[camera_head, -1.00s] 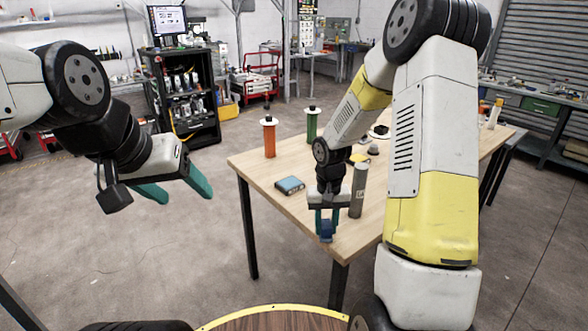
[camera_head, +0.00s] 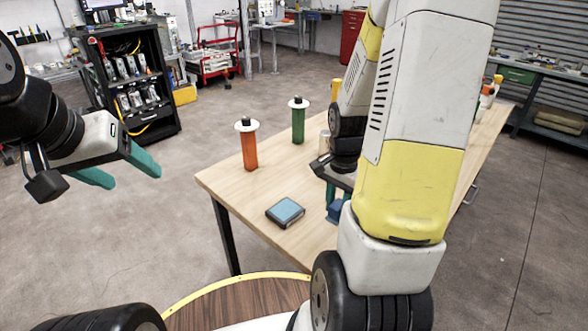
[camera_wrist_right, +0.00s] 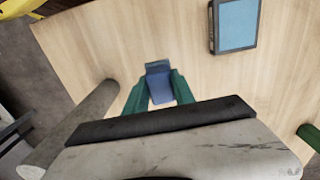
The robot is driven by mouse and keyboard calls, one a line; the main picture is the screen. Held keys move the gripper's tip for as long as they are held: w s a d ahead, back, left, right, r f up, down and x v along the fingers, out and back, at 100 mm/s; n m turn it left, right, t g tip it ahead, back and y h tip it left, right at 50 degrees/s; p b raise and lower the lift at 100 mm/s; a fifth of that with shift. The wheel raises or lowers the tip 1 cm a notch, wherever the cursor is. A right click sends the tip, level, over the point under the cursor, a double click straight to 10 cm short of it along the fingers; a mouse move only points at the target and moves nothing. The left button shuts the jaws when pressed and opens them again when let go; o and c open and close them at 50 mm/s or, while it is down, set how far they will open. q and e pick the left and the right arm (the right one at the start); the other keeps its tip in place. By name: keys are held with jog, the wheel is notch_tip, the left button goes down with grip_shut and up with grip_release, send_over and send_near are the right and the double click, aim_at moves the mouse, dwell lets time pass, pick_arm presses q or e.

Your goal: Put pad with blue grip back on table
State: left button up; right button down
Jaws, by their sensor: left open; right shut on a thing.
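My right gripper (camera_head: 338,198) is shut on the blue grip (camera_head: 335,210) of the pad, over the table (camera_head: 240,190) near its front edge. My own arm partly hides it. In the right wrist view, the blue grip (camera_wrist_right: 158,82) sits between the two green fingers of the gripper (camera_wrist_right: 160,94), with wood behind it. The part below the grip is hidden, and I cannot tell whether it touches the table. My left gripper (camera_head: 122,169) is open and empty, off the table to the left.
A flat dark box with a light blue top (camera_head: 285,212) lies left of the held pad. An orange cylinder (camera_head: 249,150) and a green cylinder (camera_head: 298,122) stand farther back. A grey cylinder (camera_wrist_right: 88,120) is close beside my right gripper. Bare wood lies between box and gripper.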

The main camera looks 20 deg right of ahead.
jog(key=w, duration=0.5)
jog(key=w+f, duration=0.1)
jog(key=w, duration=1)
jog(key=shift+a+f, duration=0.2)
jog(key=shift+w+f, duration=0.15)
jog(key=shift+f, duration=1.6)
jog(key=shift+f, duration=0.1)
jog(key=c, duration=1.1)
grip_release()
jog(key=shift+o, duration=0.2)
